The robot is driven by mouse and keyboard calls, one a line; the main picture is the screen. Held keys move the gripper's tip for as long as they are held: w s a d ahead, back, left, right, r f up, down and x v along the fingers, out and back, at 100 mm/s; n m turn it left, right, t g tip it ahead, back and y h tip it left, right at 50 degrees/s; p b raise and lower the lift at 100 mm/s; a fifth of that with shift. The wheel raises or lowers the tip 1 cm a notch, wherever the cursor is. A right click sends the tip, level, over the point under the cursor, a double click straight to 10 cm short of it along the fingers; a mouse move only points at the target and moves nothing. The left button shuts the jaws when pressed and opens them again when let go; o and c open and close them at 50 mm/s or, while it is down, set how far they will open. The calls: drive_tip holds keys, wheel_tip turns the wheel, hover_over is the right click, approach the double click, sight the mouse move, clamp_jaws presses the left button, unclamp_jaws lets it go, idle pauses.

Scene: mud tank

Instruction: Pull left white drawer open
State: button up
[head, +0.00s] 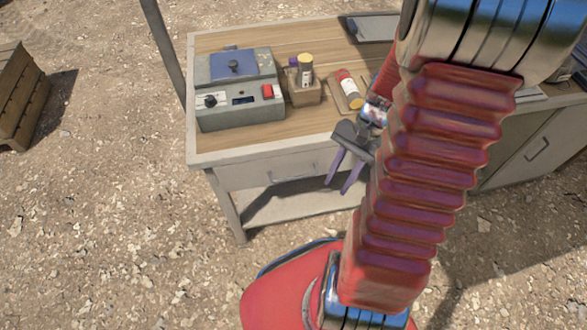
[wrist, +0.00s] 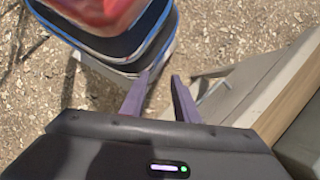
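The left white drawer (head: 262,173) is in the front of the wooden-topped workbench, under its left part, and looks shut in the head view. Its thin bar handle (head: 292,172) runs across the drawer front. My gripper (head: 341,178) points downward in front of the bench, to the right of the handle. Its two purple fingers are apart with nothing between them; they also show in the wrist view (wrist: 162,88). In the wrist view the pale bench front lies to the right of the fingers. My red arm hides the bench to the right of the gripper.
On the bench (head: 225,150) stand a grey device (head: 240,108) with a blue top, a small wooden holder (head: 304,93) with bottles, and a red-and-white can (head: 347,88). A cabinet door (head: 535,150) is at right. A wooden crate (head: 25,95) sits far left. Gravel left of the bench is clear.

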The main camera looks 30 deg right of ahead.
wheel_tip(320, 180, down, 8)
drive_tip(key=s+d+m+t+y, duration=0.1)
drive_tip(key=m+y, duration=0.4)
drive_tip(key=m, duration=0.3)
drive_tip(key=m+t+y, duration=0.4)
drive_tip(key=m+t, duration=0.7)
drive_tip(key=m, duration=1.4)
approach(296, 177)
drive_tip(key=v, duration=0.3)
drive_tip(key=shift+s+d+f, duration=0.1)
drive_tip(key=shift+s+d, duration=0.05)
drive_tip(key=shift+d, duration=0.3)
drive_tip(key=shift+a, duration=0.1)
drive_tip(key=x, duration=1.3)
drive_tip(key=shift+w+a+f, duration=0.25)
clamp_jaws()
